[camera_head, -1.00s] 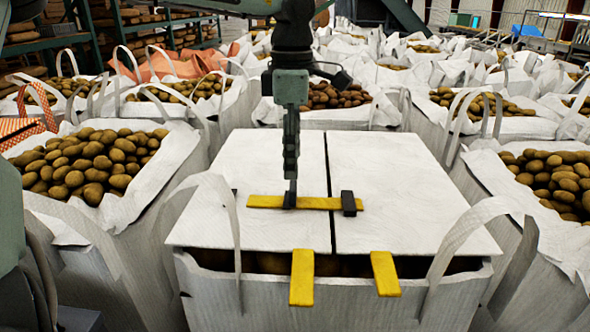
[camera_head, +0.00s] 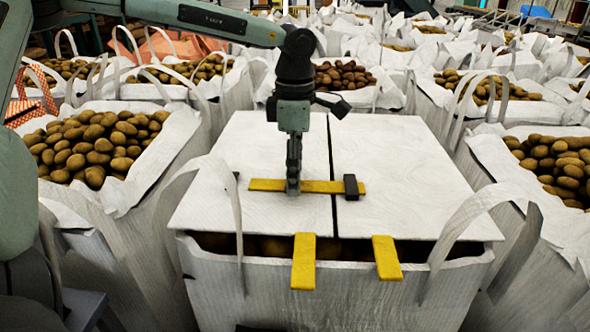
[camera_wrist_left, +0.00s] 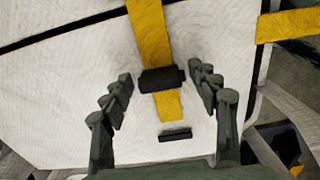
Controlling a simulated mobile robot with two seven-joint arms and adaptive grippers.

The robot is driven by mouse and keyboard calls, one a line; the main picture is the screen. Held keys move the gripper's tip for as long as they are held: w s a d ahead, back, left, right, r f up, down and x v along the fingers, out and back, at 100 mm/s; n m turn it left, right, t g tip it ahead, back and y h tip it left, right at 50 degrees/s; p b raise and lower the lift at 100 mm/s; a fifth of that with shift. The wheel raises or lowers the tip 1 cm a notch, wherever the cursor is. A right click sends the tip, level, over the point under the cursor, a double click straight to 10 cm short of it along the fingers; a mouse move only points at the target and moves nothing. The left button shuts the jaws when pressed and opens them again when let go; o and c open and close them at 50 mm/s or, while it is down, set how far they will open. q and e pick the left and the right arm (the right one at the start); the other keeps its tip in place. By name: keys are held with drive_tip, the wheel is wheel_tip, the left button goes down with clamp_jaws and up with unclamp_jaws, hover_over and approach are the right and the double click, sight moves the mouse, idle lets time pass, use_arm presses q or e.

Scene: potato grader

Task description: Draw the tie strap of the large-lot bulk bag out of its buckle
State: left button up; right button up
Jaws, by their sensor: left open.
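The bulk bag (camera_head: 330,290) stands in the middle of the head view, topped by two white flaps (camera_head: 400,165) with a dark seam between them. A yellow strap (camera_head: 322,187) lies across the seam. One dark band (camera_head: 351,187) sits around or on it on the right flap. In the left wrist view another dark band (camera_wrist_left: 161,78) crosses the strap (camera_wrist_left: 150,30), with a short yellow end beyond it. My left gripper (camera_head: 293,188) is over the strap on the left flap; in the wrist view its open fingers (camera_wrist_left: 161,76) are either side of that band, apparently not touching it. My right gripper is not in view.
Two more yellow straps (camera_head: 304,262) (camera_head: 387,258) hang over the bag's front edge. White lifting loops (camera_head: 465,225) rise at its corners. Potato-filled bags (camera_head: 95,145) crowd both sides and the back. A small dark piece (camera_wrist_left: 175,134) lies beyond the strap's end.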

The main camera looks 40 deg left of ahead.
sight(257, 183)
use_arm(q)
drive_tip(key=shift+c, duration=0.4)
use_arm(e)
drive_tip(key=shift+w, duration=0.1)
use_arm(q)
clamp_jaws()
drive_tip(key=shift+a, duration=0.15)
drive_tip(key=s+a, duration=0.1)
drive_tip(key=a, duration=0.1)
drive_tip(key=s+a+b, duration=0.1)
drive_tip(key=a, duration=0.1)
drive_tip(key=s+a, duration=0.1)
drive_tip(key=a, duration=0.1)
drive_tip(key=shift+s+b, duration=0.3)
drive_tip(key=shift+s, duration=0.1)
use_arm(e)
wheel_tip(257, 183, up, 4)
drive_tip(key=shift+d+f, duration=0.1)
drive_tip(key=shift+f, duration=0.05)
use_arm(q)
drive_tip(key=shift+o, duration=0.4)
unclamp_jaws()
drive_tip(key=shift+s+a, duration=0.1)
drive_tip(key=shift+r, duration=0.1)
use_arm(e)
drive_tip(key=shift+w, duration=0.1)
